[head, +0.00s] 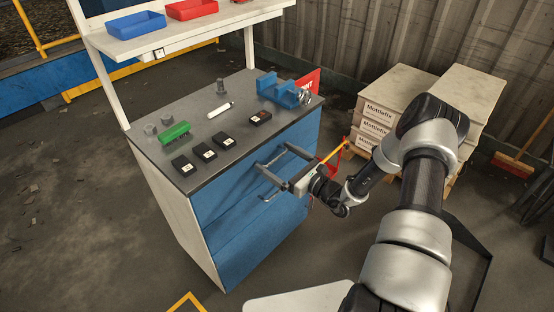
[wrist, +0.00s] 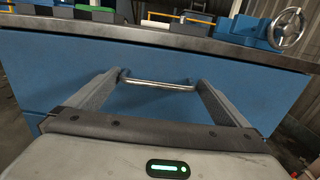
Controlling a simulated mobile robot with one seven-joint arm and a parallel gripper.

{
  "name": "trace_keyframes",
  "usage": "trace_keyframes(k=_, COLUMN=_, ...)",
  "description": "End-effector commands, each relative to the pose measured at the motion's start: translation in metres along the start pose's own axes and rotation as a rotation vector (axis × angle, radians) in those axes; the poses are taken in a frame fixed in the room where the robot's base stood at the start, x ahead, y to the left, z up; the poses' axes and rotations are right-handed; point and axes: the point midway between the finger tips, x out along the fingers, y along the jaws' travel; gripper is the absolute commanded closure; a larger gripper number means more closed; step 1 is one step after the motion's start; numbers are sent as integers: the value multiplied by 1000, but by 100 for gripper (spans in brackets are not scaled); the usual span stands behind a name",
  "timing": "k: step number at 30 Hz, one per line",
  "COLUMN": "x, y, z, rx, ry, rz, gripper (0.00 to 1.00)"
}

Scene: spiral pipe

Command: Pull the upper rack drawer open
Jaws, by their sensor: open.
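The upper rack drawer has a flat blue front (wrist: 60,75) just under the dark worktop, and it looks closed. Its thin silver bar handle (wrist: 157,85) runs level across the middle of the wrist view. My gripper (wrist: 159,79) is open in front of the drawer, with one grey finger toward each end of the handle. In the head view my gripper (head: 273,157) reaches the drawer side of the bench from the right.
The worktop (head: 180,135) carries a blue vise (head: 280,90), a green block (head: 174,131) and several small black boxes. A second, lower handle (head: 268,198) shows below my gripper. Stacked Mottlefix boxes (head: 376,112) stand behind my arm.

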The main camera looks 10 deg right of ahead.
Motion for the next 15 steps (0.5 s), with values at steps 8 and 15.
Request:
trace_keyframes(k=8, x=6, y=0, z=0, rx=1, ry=0, rz=0, gripper=0)
trace_keyframes(k=15, x=5, y=0, z=0, rx=0, ry=0, rz=-1, gripper=25)
